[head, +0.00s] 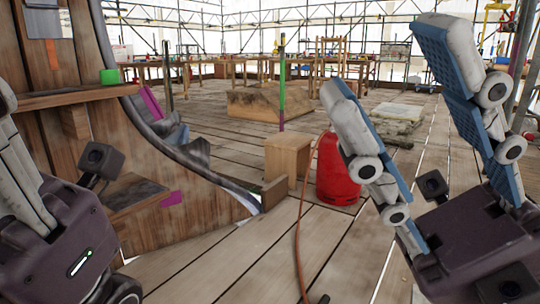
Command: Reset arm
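My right gripper (385,75) fills the right side of the head view. Its two blue-padded fingers stand up and are spread wide apart, with nothing between them. My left gripper (18,165) is at the left edge. Only its dark body and part of a grey finger show, and the rest is cut off by the frame, so its opening is hidden. Neither gripper is seen touching anything.
A wooden structure with a curved metal edge and a shelf (75,97) stands at left, a green block (110,76) on the shelf. A red gas cylinder (338,172), a hose (300,235) and a wooden box (287,158) are ahead. Plank floor between is mostly clear.

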